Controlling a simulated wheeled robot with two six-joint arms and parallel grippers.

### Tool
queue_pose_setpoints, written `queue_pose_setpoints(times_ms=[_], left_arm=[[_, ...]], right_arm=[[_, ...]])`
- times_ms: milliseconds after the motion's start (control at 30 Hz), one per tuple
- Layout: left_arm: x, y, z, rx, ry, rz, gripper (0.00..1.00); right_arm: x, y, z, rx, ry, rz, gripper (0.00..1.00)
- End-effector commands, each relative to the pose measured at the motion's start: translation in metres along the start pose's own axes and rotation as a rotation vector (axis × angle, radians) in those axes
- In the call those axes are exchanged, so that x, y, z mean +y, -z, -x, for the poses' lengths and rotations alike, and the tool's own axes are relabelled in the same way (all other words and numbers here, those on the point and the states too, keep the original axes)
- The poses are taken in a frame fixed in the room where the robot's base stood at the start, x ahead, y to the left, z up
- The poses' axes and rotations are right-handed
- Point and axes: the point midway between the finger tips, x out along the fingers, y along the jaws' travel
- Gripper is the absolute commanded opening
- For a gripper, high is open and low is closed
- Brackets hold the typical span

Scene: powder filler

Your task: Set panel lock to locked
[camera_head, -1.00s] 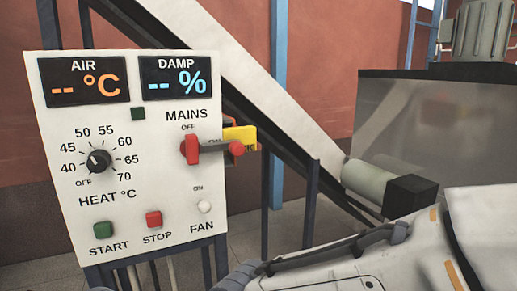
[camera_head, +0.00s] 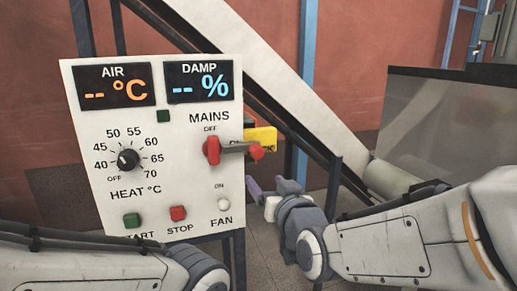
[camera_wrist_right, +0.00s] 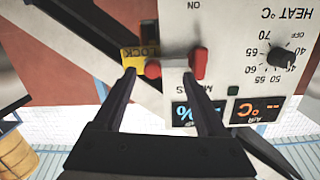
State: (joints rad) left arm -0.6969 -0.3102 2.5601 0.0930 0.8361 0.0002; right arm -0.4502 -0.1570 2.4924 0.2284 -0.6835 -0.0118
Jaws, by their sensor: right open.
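A white control panel (camera_head: 185,125) stands at left in the head view. Its MAINS switch (camera_head: 212,150) has a red hub and a grey lever pointing right to a red ball end. A yellow lock piece (camera_head: 263,136) sticks out past the panel's right edge, partly behind the lever. In the right wrist view, the yellow piece (camera_wrist_right: 132,61) reads "LOCK". My right gripper (camera_head: 267,189) is below the lever's ball end, right of the panel. In the wrist view, its open fingers (camera_wrist_right: 160,76) point toward the lever and lock. My left gripper is hidden below the picture.
The panel also carries a HEAT knob (camera_head: 128,159), a green START button (camera_head: 132,220), a red STOP button (camera_head: 178,213) and a FAN button (camera_head: 224,204). A sloping chute (camera_head: 270,80) and a blue post (camera_head: 308,60) stand behind it.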

Motion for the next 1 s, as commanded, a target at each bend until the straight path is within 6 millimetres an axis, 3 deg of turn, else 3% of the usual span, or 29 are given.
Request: queue_pose_setpoints(times_ms=[100, 200, 700, 1000], left_arm=[[0.0, 0.0, 0.004, 0.0, 0.0, 0.0, 0.5], [0.0, 0.0, 0.006, 0.0, 0.0, 0.0, 0.5], [0.003, 0.002, 0.037, 0.0, 0.0, 0.002, 0.5], [0.003, 0.002, 0.044, 0.0, 0.0, 0.002, 0.5]], right_arm=[[0.007, 0.021, -0.002, 0.08, -0.022, -0.005, 0.74], [0.009, 0.026, -0.007, 0.099, -0.027, -0.006, 0.74], [0.011, 0.035, -0.084, 0.096, -0.026, -0.005, 0.74], [0.012, 0.035, -0.105, 0.098, -0.025, -0.006, 0.74]])
